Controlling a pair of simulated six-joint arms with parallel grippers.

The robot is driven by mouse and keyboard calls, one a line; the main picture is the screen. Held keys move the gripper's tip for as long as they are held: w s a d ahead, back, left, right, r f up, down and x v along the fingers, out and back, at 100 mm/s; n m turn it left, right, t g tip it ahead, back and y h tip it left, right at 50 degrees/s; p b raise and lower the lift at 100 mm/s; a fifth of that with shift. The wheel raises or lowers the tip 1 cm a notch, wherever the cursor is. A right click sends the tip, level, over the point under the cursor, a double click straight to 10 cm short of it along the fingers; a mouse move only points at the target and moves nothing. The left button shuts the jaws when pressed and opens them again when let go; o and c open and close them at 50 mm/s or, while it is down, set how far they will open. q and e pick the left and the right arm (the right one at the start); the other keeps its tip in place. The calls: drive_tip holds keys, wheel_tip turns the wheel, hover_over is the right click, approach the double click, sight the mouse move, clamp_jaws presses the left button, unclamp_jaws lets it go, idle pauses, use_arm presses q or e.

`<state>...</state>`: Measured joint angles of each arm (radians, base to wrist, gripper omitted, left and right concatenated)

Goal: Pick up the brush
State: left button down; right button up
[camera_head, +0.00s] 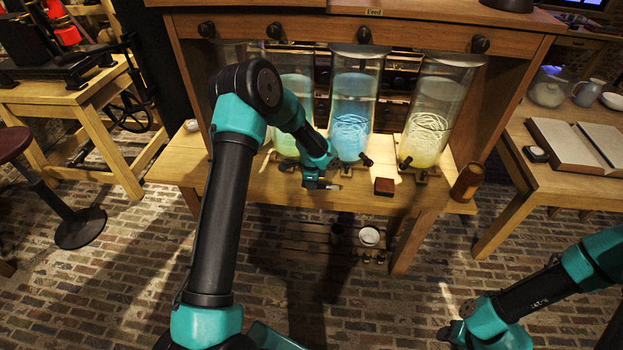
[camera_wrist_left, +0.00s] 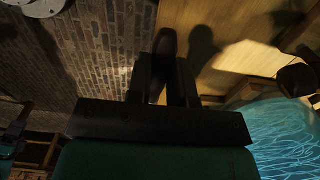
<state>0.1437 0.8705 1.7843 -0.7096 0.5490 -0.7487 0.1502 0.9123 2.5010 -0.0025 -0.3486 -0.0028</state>
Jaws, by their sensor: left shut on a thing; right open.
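My left gripper (camera_head: 318,182) is over the front of the wooden bench, in front of the blue-lit jar. In the left wrist view its two dark fingers (camera_wrist_left: 168,88) are shut on a dark, rounded piece, which I take to be the brush (camera_wrist_left: 166,42). In the head view only a small light end of the brush (camera_head: 334,187) shows beside the fingers. The gripper hides the rest. I cannot tell whether it touches the bench. My right gripper (camera_head: 452,322) is open, low at the right, over the brick floor and away from the bench.
Glass jars stand along the bench (camera_head: 270,195): a green one (camera_head: 296,100), a blue one (camera_head: 352,105) and a yellow one (camera_head: 432,120). A small red-brown block (camera_head: 384,186) lies right of my left gripper. A brown bottle (camera_head: 467,182) stands at the right edge.

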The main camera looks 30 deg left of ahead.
use_arm(q)
drive_tip(key=s+d+r, duration=0.1)
drive_tip(key=s+d, duration=0.4)
drive_tip(key=s, duration=0.5)
drive_tip(key=shift+s+d, duration=0.35)
drive_tip(key=shift+s, duration=0.05)
